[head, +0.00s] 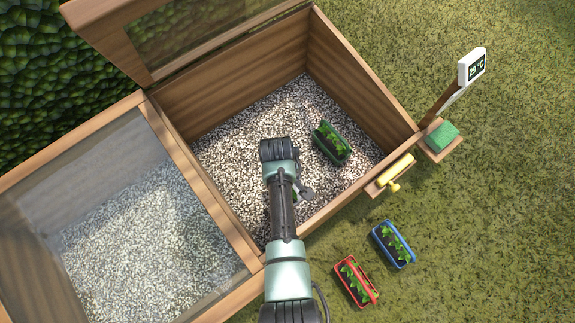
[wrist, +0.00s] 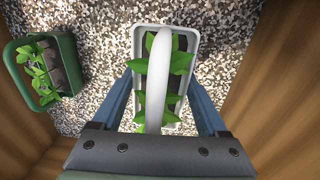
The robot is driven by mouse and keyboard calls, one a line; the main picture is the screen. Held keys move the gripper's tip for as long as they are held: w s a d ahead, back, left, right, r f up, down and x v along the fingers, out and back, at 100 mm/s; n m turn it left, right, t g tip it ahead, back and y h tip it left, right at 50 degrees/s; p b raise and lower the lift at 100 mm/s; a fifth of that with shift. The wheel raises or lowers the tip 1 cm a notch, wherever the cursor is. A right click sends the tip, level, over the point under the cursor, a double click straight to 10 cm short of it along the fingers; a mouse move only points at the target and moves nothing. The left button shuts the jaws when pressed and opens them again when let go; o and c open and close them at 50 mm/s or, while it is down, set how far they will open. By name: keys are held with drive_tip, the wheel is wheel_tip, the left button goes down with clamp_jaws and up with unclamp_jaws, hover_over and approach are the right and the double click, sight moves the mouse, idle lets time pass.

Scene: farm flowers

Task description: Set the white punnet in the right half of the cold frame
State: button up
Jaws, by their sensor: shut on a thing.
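The white punnet (wrist: 163,62), with green seedlings and an arched white handle, is between the blue fingers of my gripper (wrist: 162,85) in the wrist view. My gripper is shut on it. It hangs or rests over the gravel inside the right half of the cold frame (head: 240,122); I cannot tell if it touches the gravel. In the head view my arm hides nearly all of the punnet. The right half's lid (head: 165,30) stands open. The left half is covered by a closed glazed lid (head: 150,215).
A green punnet (head: 331,143) of seedlings stands in the same half, also at left in the wrist view (wrist: 46,75). Red (head: 356,281) and blue (head: 393,245) punnets stand on the grass outside. A yellow-handled tool (head: 395,174), green block (head: 442,136) and thermometer (head: 472,67) are at the frame's right edge.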

wheel_tip(320, 180, down, 8)
drive_tip(key=b, duration=0.5)
drive_tip(key=shift+r, duration=0.25)
drive_tip(key=shift+f+b, duration=0.15)
drive_tip(key=shift+b, duration=0.15)
drive_tip(key=o, duration=1.4)
drive_tip(key=r+p, duration=0.3)
drive_tip(key=r, duration=0.1)
drive_tip(key=r+p, duration=0.3)
drive_tip(key=r, duration=0.1)
drive_tip(key=r+p, duration=0.3)
drive_tip(key=r, duration=0.1)
drive_tip(key=shift+s+a+r+p, duration=0.2)
drive_tip(key=shift+s+a+p, duration=0.1)
drive_tip(key=shift+a, duration=0.1)
